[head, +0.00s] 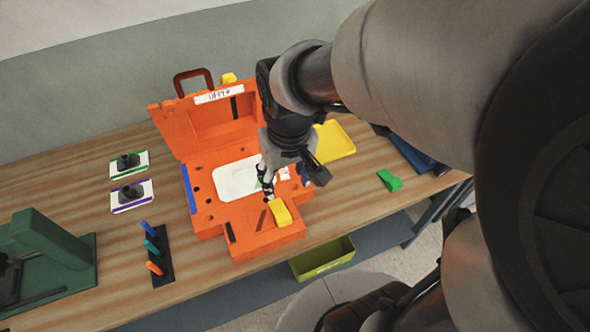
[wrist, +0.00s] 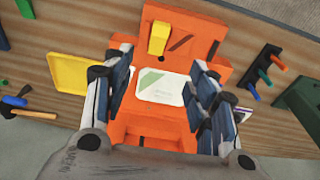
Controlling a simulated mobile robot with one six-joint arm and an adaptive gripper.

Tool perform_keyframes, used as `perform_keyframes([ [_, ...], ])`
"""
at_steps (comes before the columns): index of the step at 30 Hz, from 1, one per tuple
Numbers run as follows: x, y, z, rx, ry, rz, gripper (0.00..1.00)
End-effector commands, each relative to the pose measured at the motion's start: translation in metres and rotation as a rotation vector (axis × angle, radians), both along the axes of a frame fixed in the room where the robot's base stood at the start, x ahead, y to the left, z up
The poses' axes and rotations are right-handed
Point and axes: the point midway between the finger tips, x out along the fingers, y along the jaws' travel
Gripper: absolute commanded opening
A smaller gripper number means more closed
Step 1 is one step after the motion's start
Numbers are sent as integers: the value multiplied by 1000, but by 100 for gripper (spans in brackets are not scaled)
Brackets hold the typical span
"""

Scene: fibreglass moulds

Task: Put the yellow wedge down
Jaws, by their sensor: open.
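The yellow wedge (head: 281,212) rests on the front part of the orange mould (head: 262,245), beside a dark slanted slot. In the wrist view the wedge (wrist: 158,38) lies beyond my fingertips, near the far edge of the orange mould (wrist: 185,17). My gripper (head: 284,178) is open and empty over the mould, behind the wedge in the head view. In the wrist view the fingers of my gripper (wrist: 158,88) stand wide apart, with a white plate (wrist: 160,87) with a green mark showing between them. The wedge appears clear of both fingers.
A yellow tray (head: 334,141) and a green block (head: 389,180) lie right of the mould. A black rack (head: 163,268) with coloured pegs and a green stand (head: 50,250) are left. An olive bin (head: 322,260) sits below the table's front edge. Bare wood separates rack and mould.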

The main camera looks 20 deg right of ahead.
Motion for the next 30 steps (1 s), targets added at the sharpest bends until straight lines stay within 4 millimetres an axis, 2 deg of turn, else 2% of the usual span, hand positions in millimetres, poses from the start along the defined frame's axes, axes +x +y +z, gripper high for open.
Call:
perform_keyframes([
  [1, -14, 0, 20, 0, -46, 0, 53],
  [6, -60, 0, 58, -1, -154, -1, 53],
  [12, -98, -1, 76, -2, -238, -2, 53],
  [17, -108, -1, 78, -2, -260, -2, 53],
  [25, -109, -1, 78, -2, -260, -2, 53],
  [30, -108, -1, 60, -2, -260, -2, 53],
])
